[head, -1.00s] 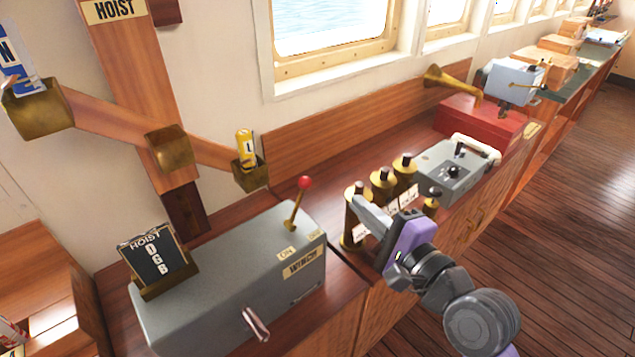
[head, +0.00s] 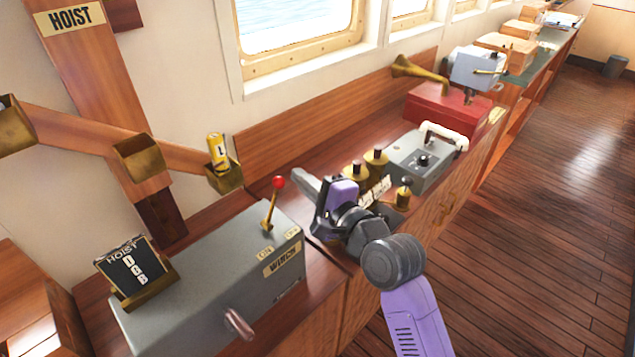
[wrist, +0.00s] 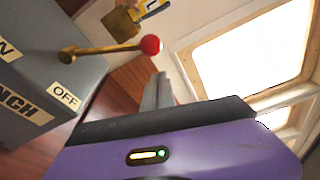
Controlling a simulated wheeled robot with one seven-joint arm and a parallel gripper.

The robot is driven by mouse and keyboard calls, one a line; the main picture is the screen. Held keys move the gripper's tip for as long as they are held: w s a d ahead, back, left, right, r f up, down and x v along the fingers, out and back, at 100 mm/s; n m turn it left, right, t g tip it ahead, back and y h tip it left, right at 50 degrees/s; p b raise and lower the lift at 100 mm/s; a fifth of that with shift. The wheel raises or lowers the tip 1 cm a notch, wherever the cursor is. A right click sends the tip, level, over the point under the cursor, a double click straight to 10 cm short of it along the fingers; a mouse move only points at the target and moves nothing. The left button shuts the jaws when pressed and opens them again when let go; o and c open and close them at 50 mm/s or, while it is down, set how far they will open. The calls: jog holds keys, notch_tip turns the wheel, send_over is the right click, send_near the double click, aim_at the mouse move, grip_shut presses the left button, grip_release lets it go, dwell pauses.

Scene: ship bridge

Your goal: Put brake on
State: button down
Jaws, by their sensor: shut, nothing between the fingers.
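The grey winch box (head: 215,275) stands on the wooden counter, with a WINCH label (head: 282,259) on it. A brass lever (head: 270,212) with a red ball knob (head: 279,182) rises from its top. In the wrist view the red knob (wrist: 151,44) and the OFF label (wrist: 65,95) show at the upper left; the ON label is partly cut off. My gripper (head: 303,186) is just right of the knob in the head view, shut and empty, with a visible gap between them. The shut fingers (wrist: 158,92) also show in the wrist view, below the knob. No label reading brake is visible.
Brass posts (head: 375,162) stand just behind my gripper, partly hidden by my arm. A grey control box (head: 420,160) and a red box (head: 450,112) are farther along the counter. A HOIST board (head: 136,268) sits on the winch box.

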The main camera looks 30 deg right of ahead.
aim_at(280, 182)
jog(key=shift+s+a+r+p, duration=0.2)
jog(key=shift+s+a, duration=0.2)
jog(key=shift+a, duration=0.2)
jog(key=shift+s+a+r+p, duration=0.2)
jog(key=shift+s+a, duration=0.15)
jog(key=shift+a, duration=0.2)
jog(key=shift+a+r, duration=0.1)
jog(key=a+n, duration=0.1)
jog(key=a+r+n, duration=0.1)
jog(key=n, duration=0.1)
jog(key=shift+s+a+r+t+p, duration=0.2)
jog(key=shift+s+t+p, duration=0.1)
jog(key=shift+s+p, duration=0.1)
jog(key=s+a+n+t+y+b, duration=0.1)
jog(key=s+a+n, duration=0.1)
jog(key=a+n, duration=0.4)
jog(key=shift+n, duration=0.9)
jog(key=shift+a+r, duration=0.1)
jog(key=shift+a, duration=0.15)
